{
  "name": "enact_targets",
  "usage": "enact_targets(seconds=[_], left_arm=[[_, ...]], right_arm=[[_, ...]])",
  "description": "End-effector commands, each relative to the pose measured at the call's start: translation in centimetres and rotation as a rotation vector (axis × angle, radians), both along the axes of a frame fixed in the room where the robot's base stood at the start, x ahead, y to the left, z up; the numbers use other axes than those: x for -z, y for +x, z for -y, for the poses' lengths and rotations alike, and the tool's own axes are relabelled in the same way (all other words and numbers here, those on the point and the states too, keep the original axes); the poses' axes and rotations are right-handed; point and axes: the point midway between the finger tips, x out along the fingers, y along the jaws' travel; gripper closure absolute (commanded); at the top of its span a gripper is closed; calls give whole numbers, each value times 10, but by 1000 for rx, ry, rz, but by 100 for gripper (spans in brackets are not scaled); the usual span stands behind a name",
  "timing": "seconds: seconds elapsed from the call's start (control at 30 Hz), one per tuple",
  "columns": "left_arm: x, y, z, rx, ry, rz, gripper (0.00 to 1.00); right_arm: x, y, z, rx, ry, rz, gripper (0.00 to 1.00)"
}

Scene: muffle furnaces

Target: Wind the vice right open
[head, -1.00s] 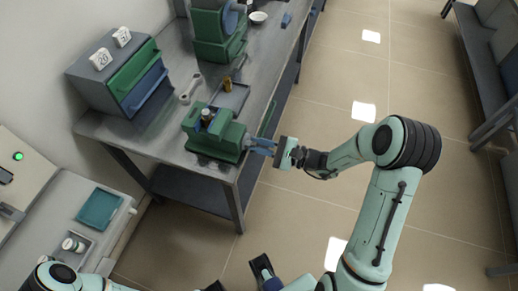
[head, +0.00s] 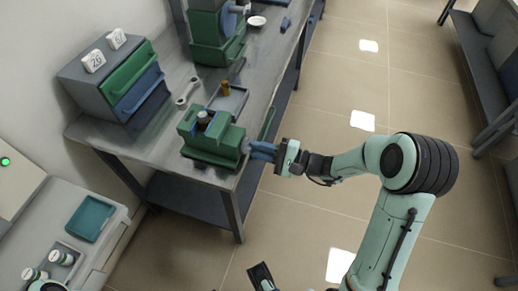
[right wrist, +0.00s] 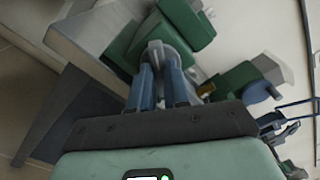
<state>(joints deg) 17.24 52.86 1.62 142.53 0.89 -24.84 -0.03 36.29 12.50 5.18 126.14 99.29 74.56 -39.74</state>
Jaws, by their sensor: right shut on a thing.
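The green vice (head: 212,138) stands on the near end of the metal workbench, with a dark cylindrical piece (head: 204,118) at its top. My right gripper (head: 252,150) is at the vice's right end, its blue fingers pointing at it. In the right wrist view the fingers (right wrist: 160,68) are shut on the grey vice handle (right wrist: 156,48), which shows between and beyond their tips. The fingers hide part of the handle.
A grey workbench (head: 150,143) carries a drawer cabinet (head: 92,85), a spanner (head: 187,91), a tray (head: 240,98) with a brass-coloured piece and another green machine (head: 208,48). A side table with a teal tray (head: 90,219) is at left. Tiled floor right of the bench is clear.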

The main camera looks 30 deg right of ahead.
Motion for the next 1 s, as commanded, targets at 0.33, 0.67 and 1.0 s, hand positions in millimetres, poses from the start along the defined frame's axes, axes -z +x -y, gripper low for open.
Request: enact_targets(seconds=[0.33, 0.67, 1.0], left_arm=[[0, 0, 0, 0, 0, -1, 49], [-1, 0, 0, 0, 0, -1, 49], [-2, -1, 0, 0, 0, -4, 49]], right_arm=[[0, 0, 0, 1, 0, -1, 58], [0, -11, 11, 5, 0, -2, 58], [0, -68, 60, 7, -1, -3, 58]])
